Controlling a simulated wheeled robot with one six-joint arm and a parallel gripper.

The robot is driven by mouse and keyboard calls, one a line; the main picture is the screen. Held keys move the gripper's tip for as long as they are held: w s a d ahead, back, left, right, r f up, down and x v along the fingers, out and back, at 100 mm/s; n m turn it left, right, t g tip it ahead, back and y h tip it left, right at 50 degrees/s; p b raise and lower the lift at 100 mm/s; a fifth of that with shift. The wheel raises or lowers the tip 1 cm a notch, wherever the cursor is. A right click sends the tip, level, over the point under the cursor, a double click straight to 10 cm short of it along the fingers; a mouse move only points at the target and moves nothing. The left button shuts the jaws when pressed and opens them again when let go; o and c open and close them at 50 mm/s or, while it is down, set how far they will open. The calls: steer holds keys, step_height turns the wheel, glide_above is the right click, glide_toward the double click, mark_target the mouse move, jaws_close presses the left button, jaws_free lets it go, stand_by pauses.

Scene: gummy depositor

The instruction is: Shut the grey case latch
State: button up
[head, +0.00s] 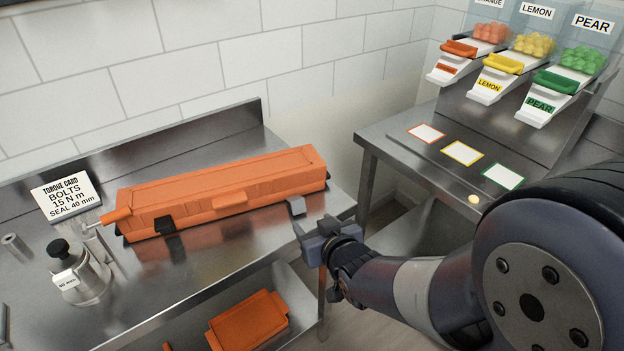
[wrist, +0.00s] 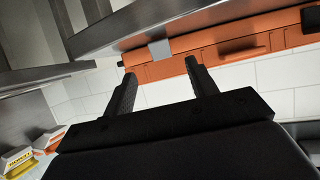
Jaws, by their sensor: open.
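A long orange case (head: 225,190) lies closed-lidded on the steel bench. The grey latch (head: 297,205) juts out at the right end of its front side and appears swung out from the case. It also shows in the wrist view (wrist: 160,49) against the orange case (wrist: 225,45). A black latch (head: 165,224) is near the left end of the front. My gripper (head: 308,226) is just in front of the grey latch by the bench edge. In the wrist view my gripper (wrist: 160,71) is open and empty, with the grey latch beyond and between its fingertips, apart from them.
The steel bench (head: 230,245) holds a torque card (head: 66,195) and a metal canister (head: 82,275) at left. An orange box (head: 248,318) sits on the shelf below. A second steel table (head: 400,150) with gummy dispensers stands at right, beyond a gap.

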mark_target(299, 206)
steer(key=shift+r+p+x, duration=0.15)
steer(key=shift+r+x, duration=0.05)
steer(key=shift+x, duration=2.55)
steer(key=shift+r+p+x, duration=0.15)
steer(key=shift+x, duration=2.6)
steer(key=shift+w, duration=0.2)
steer(key=shift+d, duration=0.1)
steer(key=c, duration=1)
steer(key=shift+r, duration=0.15)
